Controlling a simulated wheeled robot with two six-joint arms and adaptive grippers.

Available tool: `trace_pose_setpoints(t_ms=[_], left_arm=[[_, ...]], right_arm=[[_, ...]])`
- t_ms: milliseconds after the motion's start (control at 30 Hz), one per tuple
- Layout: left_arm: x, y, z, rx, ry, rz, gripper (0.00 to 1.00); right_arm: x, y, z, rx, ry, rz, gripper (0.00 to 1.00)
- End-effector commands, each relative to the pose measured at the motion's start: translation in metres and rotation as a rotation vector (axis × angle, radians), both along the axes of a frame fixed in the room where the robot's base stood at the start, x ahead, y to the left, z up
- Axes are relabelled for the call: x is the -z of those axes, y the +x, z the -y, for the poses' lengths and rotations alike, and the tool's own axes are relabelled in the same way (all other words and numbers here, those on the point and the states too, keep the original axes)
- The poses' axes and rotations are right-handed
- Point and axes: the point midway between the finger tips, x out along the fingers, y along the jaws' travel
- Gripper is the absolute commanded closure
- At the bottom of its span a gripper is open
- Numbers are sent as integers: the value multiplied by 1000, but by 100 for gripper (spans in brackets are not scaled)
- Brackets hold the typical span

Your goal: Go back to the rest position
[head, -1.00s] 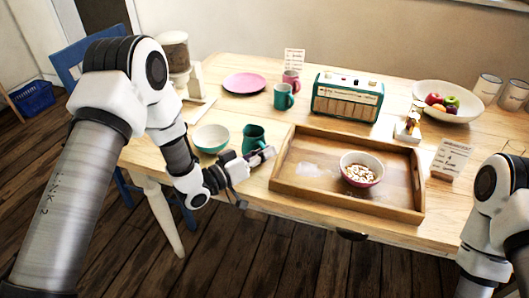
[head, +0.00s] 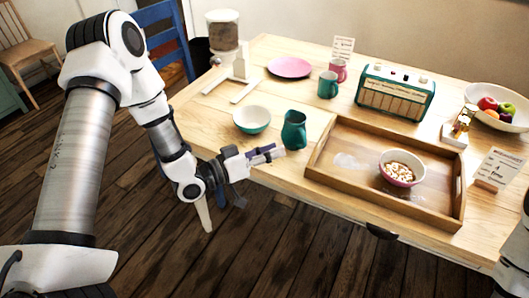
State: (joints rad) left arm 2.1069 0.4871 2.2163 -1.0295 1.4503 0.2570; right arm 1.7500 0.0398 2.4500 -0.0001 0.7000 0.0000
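My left arm comes in from the left, and its gripper (head: 272,154) is at the table's front edge, left of the wooden tray and just in front of the green jug (head: 293,131). I see no object in it. The gap between its fingers is too small and unclear to judge. Only a part of my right arm (head: 515,262) shows at the right edge; its gripper is out of view.
The wooden table (head: 220,98) bears a tray (head: 335,192) with a bowl of cereal (head: 399,176), a green-and-white bowl (head: 252,120), a pink plate (head: 291,67), a radio (head: 395,93) and a fruit bowl (head: 485,108). A blue chair (head: 163,38) stands behind my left arm. Floor shows in front.

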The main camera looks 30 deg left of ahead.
Motion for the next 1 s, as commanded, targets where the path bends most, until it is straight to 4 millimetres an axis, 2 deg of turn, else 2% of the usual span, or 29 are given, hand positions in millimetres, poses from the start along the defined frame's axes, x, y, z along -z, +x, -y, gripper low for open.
trace_pose_setpoints(t_ms=[100, 233, 667, 767, 867, 900, 967, 1000], left_arm=[[-1, -13, -11, -3, -1, 0, 63], [0, -19, -14, 1, 0, 0, 63], [0, -19, -14, 1, 1, 0, 63], [3, -25, -7, 20, 13, -34, 63], [21, -49, 27, 100, 64, -150, 63], [41, -64, 40, 107, 113, -255, 63], [81, -93, 51, 96, 229, -442, 63], [107, -118, 51, 82, 322, -574, 63]], right_arm=[[-2, 0, 0, 0, 0, 0, 32], [-2, 0, 0, 0, 0, 0, 32], [-3, 0, 0, 0, 0, 0, 32], [-15, 0, 0, 0, 0, -1, 32], [-43, 0, 0, 0, 0, 0, 32], [-55, 0, 0, 0, 0, 0, 32], [-69, 0, 0, 0, 0, 1, 32], [-77, 0, 0, 0, 0, 1, 32]])
